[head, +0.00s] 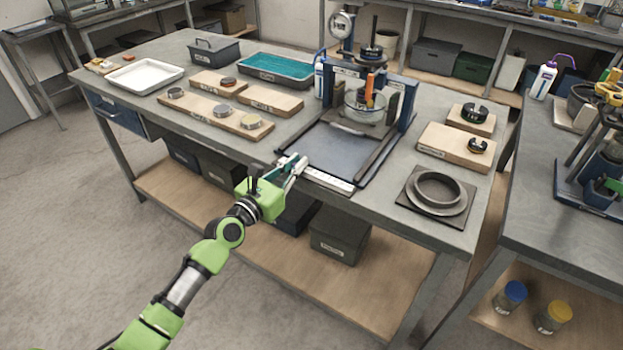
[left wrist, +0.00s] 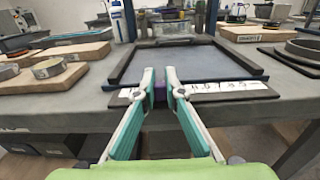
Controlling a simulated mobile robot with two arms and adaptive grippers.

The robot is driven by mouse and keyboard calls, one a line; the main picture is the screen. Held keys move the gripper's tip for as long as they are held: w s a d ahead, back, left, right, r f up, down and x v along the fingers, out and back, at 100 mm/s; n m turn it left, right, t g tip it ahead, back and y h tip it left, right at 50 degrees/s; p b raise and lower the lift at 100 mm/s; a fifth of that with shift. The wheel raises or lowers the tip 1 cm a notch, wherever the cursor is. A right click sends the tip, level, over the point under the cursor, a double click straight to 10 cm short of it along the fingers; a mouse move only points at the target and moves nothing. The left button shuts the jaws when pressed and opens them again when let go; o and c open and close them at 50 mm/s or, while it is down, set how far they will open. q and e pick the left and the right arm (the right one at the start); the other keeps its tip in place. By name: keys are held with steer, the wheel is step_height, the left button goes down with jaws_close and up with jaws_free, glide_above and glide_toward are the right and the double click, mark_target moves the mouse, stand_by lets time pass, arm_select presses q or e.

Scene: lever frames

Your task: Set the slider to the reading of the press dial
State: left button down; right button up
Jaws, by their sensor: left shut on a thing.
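My left gripper (head: 297,163) is at the front edge of the workbench, at the left end of a white-marked scale strip (head: 328,180). The press (head: 411,98) with a blue frame stands behind the dark plate. A round white dial (head: 342,24) shows at the back; its reading cannot be made out. My right gripper is not in view.
Wooden boards (head: 205,113) with metal discs lie to the left, beside a white tray (head: 146,77) and a teal-lined tray (head: 275,68). A ring on a dark plate (head: 436,194) and more boards (head: 455,147) are to the right. A second bench (head: 540,150) stands right.

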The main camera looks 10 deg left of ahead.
arm_select(q)
steer(key=shift+w+a+f, duration=0.15)
steer(key=shift+w+a, duration=0.05)
steer(key=shift+a, duration=0.35)
steer(key=shift+s+d, duration=0.1)
steer(key=shift+d, duration=0.15)
steer(key=c, duration=2.4)
jaws_free()
steer(key=shift+d, duration=0.1)
steer(key=o, duration=0.3)
steer(key=shift+s, duration=0.1)
steer(key=v, duration=1.2)
